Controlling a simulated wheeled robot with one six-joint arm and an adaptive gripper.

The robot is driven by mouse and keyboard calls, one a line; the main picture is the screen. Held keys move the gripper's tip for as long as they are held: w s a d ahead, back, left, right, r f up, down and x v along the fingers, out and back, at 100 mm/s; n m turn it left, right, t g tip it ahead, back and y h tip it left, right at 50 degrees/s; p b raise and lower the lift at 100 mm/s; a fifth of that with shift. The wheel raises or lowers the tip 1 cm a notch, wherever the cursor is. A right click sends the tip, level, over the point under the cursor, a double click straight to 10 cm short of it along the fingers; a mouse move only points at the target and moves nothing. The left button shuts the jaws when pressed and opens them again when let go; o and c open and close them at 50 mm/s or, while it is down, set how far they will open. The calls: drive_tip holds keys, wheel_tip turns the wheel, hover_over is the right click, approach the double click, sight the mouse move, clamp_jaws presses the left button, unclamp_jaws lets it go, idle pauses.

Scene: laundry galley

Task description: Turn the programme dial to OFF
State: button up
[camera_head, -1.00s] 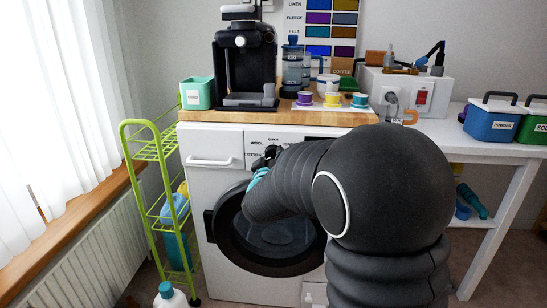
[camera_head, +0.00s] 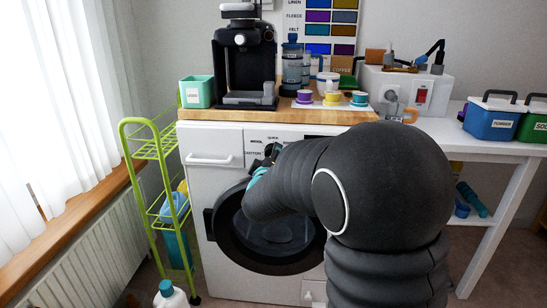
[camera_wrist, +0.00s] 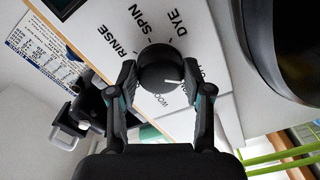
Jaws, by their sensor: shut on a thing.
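The programme dial (camera_wrist: 160,68) is a round black knob with a white pointer line, on the white front panel of the washing machine (camera_head: 215,143). In the wrist view the pointer aims to the lower right. Printed labels RINSE, SPIN and DYE show around the dial; labels on its other side, including WOOL, are partly covered by my finger.
The round door (camera_head: 225,225) is below the dial. A wooden worktop (camera_head: 230,117) above carries a coffee machine (camera_head: 245,60) and several cups. A green rack (camera_head: 148,152) stands to the left.

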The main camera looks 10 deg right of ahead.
drive_tip(key=o, duration=1.1)
drive_tip(key=shift+o, duration=0.2)
drive_tip(key=shift+s, duration=0.1)
drive_tip(key=v, duration=1.1)
drive_tip(key=shift+s, duration=0.35)
drive_tip(key=shift+a, duration=0.15)
